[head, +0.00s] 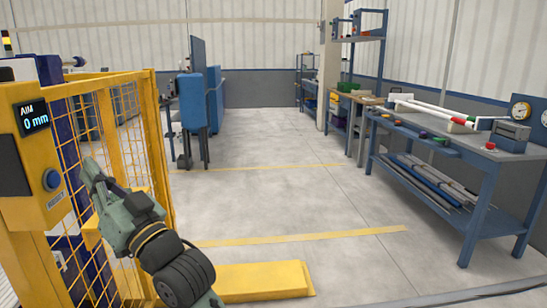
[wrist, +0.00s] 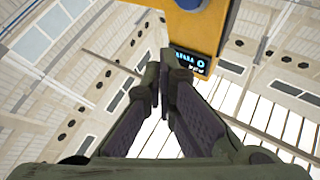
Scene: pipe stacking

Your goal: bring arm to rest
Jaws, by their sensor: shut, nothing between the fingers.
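My arm rises from the bottom left of the head view, green-grey with a dark ribbed joint. Its end, my gripper (head: 93,172), points up and left, in front of the yellow mesh fence and close to the yellow post with the display. In the wrist view my gripper (wrist: 161,65) shows two dark fingers meeting at the tips, with nothing between them.
A yellow mesh fence (head: 158,150) and control post (head: 25,165) stand at the left, close to my arm. A yellow floor block (head: 262,280) lies at the bottom. A blue workbench (head: 455,150) with pipes and gauges is at the right. The middle floor is clear.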

